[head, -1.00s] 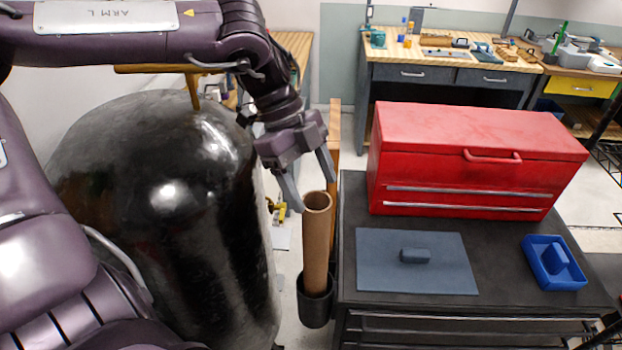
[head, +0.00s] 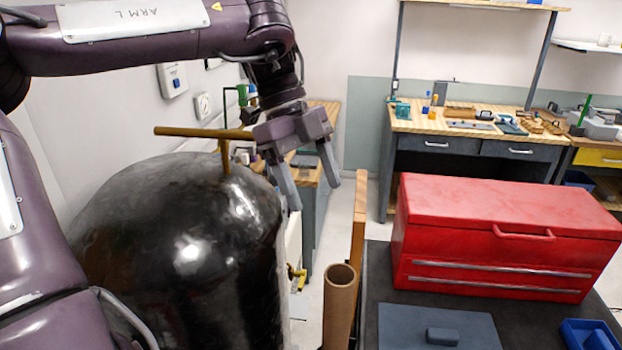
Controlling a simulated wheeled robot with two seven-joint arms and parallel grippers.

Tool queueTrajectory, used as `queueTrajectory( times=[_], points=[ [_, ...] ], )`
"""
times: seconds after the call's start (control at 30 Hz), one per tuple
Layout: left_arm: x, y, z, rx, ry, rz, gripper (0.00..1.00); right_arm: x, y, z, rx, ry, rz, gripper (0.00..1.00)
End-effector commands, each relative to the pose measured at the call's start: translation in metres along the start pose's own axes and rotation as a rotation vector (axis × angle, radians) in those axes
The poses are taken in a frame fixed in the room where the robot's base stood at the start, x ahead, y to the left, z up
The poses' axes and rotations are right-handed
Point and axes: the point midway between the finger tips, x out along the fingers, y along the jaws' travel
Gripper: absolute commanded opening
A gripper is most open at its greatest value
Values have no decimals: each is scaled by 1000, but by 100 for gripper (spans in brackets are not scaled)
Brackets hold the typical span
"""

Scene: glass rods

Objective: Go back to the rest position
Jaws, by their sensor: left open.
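My left gripper (head: 314,193) hangs from my left arm in the upper middle of the head view. Its two fingers point down and stand apart, with nothing between them. It is above and a little left of the open top of a brown cardboard tube (head: 339,300), clear of it. The tube stands upright beside the black cabinet (head: 377,275); its lower end is out of the picture. My right gripper is not in view.
A large black tank (head: 180,240) with a brass T-handle (head: 205,132) stands close left of the gripper. A wooden post (head: 358,225) rises behind the tube.

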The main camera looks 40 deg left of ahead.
Motion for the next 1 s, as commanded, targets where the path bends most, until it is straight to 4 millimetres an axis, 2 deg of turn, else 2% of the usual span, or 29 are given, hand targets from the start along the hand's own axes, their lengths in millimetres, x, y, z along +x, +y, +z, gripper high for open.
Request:
queueTrajectory(
  times=[0.67,0.77,1.0],
  points=[
    [-6,0,-1,1,0,-1,69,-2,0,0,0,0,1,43],
    [-17,0,-7,2,0,-1,69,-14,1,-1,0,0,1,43],
    [-56,0,-27,1,0,-1,69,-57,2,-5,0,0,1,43]
  ],
)
